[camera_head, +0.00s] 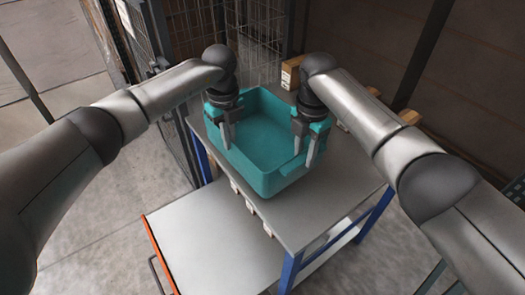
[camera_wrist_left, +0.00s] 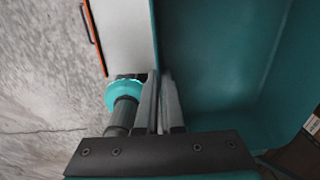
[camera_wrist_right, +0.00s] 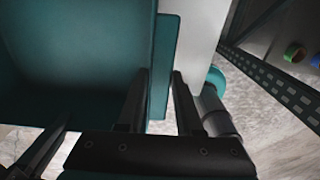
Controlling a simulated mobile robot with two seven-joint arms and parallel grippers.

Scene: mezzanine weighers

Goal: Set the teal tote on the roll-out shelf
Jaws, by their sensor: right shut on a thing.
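The teal tote (camera_head: 262,138) is an open, empty bin, upright over the grey table top (camera_head: 325,195); I cannot tell whether its base touches. My left gripper (camera_head: 226,136) is at its left side, its fingers close together at the wall; they also show in the left wrist view (camera_wrist_left: 160,102). My right gripper (camera_head: 304,150) is shut on the tote's right side; the rim is between its fingers in the right wrist view (camera_wrist_right: 160,102). The roll-out shelf (camera_head: 215,248), a grey plate with an orange edge, sticks out low in front of the table.
Blue legs (camera_head: 290,270) carry the table. Small cardboard boxes (camera_head: 290,75) stand along its back edge. A wire mesh cage (camera_head: 262,45) is behind it and a brown wall behind on the right. Bare concrete floor (camera_head: 100,215) lies to the left.

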